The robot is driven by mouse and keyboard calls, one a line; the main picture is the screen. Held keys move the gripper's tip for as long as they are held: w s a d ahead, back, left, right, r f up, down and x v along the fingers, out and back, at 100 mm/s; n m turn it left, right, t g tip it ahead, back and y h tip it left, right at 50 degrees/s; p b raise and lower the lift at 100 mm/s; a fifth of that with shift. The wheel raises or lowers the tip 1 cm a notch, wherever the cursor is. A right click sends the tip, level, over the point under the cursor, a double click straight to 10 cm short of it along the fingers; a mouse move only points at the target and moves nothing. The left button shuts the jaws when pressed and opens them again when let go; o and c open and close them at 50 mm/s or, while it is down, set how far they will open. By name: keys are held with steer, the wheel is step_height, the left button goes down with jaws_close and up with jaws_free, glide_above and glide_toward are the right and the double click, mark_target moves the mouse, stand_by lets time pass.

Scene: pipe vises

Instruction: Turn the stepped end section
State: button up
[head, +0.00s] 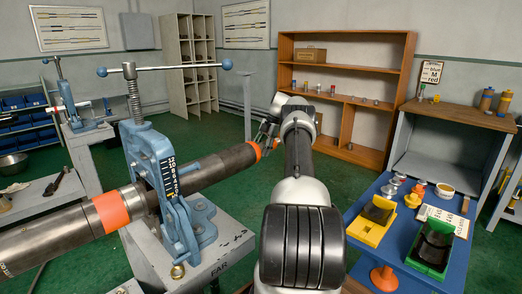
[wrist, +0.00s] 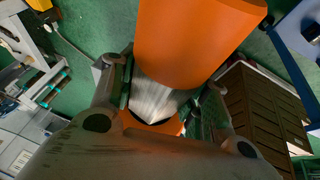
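A long dark pipe (head: 222,166) runs through a blue pipe vise (head: 150,165) in the head view. It has an orange band (head: 110,211) on the near side and another orange band (head: 254,151) near its far end. My gripper (head: 266,134) is at that far end, partly hidden behind my own arm. In the wrist view, a large orange cylinder (wrist: 190,40) fills the top middle. A narrower silvery section (wrist: 160,98) lies beyond it, between the two fingers of my gripper (wrist: 157,105). The fingers are close on both sides; firm contact cannot be told.
A blue table (head: 390,265) at right holds a yellow tray (head: 368,229), a green tray (head: 428,262) and small parts. A wooden shelf (head: 345,97) stands at the back. Another vise (head: 68,100) is at far left. Green floor is open between them.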

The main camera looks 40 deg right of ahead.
steer(key=o, duration=0.4)
steer(key=shift+o, duration=0.2)
